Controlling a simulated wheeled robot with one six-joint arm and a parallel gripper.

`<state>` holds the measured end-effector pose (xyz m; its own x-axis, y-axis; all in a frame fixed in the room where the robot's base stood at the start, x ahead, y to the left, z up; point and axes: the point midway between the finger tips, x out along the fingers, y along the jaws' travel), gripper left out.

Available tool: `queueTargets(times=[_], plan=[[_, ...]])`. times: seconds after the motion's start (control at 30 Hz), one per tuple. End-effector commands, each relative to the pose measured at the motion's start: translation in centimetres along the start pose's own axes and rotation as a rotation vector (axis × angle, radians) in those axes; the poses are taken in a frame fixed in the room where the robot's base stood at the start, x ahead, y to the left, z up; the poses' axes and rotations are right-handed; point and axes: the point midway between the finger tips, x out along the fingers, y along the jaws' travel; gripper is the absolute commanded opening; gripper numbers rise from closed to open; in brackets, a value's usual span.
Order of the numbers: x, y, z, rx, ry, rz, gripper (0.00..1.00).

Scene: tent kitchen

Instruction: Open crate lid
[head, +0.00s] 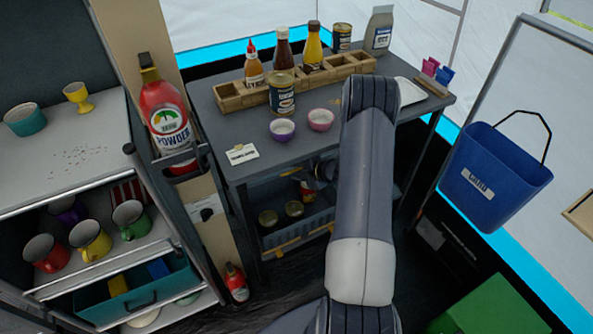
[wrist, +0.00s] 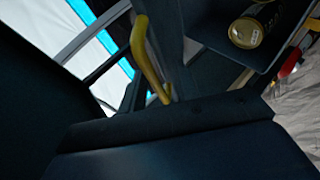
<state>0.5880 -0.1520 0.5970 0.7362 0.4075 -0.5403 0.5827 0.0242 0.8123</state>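A grey-blue crate (head: 312,235) with yellow handles sits on the lower shelf under the dark table in the head view. Cans (head: 268,217) show in its open top. I cannot make out a lid there for certain. My gripper (head: 322,174) is mostly hidden behind my arm, near the crate's upper right part, and its fingers are not clear. In the wrist view, a yellow handle (wrist: 148,62) and a can (wrist: 246,31) lie ahead. Dark surfaces fill the left and bottom of that view; I cannot tell whether they are lid or gripper.
The table (head: 216,122) above carries bottles, a wooden rack (head: 228,95) and two small bowls. A shelf unit (head: 70,165) with mugs stands left. A blue bucket (head: 495,175) hangs at right. A green block (head: 495,305) lies at lower right. A red bottle (head: 237,283) stands by the table's left leg.

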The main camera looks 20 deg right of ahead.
Motion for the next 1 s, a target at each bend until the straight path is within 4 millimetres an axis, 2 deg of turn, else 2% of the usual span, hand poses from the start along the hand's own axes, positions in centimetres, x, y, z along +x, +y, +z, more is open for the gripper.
queueTargets(times=[0.17, 0.5, 0.6, 0.8, 1.0], plan=[[-1.3, 0.0, 0.1, 0.002, -0.002, 0.000, 0.30], [-8.0, 0.1, 0.1, 0.001, -0.003, 0.001, 0.30], [-9.4, 0.1, 0.1, 0.001, -0.002, 0.001, 0.30], [-10.7, 0.1, 0.0, 0.000, 0.000, 0.001, 0.30], [-10.8, 0.0, 0.0, -0.001, 0.000, 0.000, 0.30]])
